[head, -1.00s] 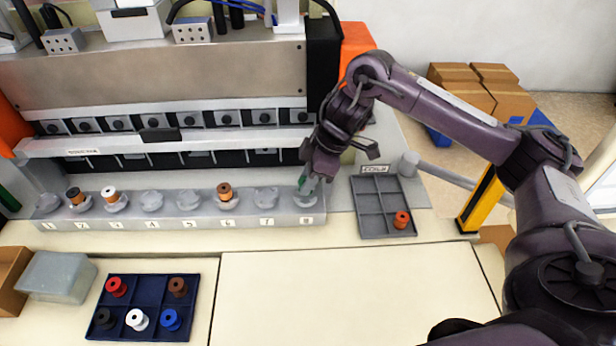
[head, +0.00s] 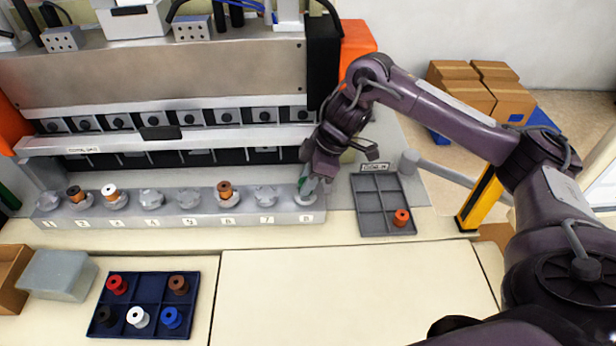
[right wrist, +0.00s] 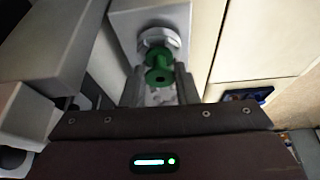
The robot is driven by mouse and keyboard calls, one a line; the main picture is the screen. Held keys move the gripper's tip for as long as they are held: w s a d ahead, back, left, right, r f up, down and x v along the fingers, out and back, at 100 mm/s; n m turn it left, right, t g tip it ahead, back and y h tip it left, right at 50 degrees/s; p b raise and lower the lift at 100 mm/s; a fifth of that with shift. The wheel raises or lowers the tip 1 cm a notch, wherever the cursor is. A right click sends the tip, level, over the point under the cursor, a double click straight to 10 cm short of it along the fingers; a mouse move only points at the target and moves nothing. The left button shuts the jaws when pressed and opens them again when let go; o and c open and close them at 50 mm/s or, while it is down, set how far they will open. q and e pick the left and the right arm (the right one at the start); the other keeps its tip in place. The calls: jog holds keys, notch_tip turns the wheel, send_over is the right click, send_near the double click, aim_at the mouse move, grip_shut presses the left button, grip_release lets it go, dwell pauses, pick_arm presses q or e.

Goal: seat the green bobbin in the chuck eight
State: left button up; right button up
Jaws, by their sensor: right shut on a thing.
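The green bobbin (right wrist: 160,68) is between the two fingers of my right gripper (right wrist: 159,88) in the right wrist view. The gripper is shut on it. The pale round chuck eight (right wrist: 158,38) shows right behind the bobbin, lined up closely; I cannot tell whether the bobbin is down in it or just above. In the head view my right gripper (head: 310,186) is over chuck eight (head: 305,199), at the right end of the grey chuck rail. Only a sliver of the green bobbin (head: 304,175) shows there; the gripper hides the rest. My left gripper is not in view.
A grey tray (head: 371,208) with an orange bobbin (head: 401,217) stands right of the rail. A navy tray (head: 152,301) holds several bobbins.

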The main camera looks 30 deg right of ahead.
jog(key=shift+f, duration=0.2)
jog(key=o, duration=0.7)
jog(key=shift+c, duration=0.2)
jog(key=shift+r, duration=0.1)
jog(key=p+v, duration=0.8)
jog(key=v, duration=0.3)
dwell(0.5)
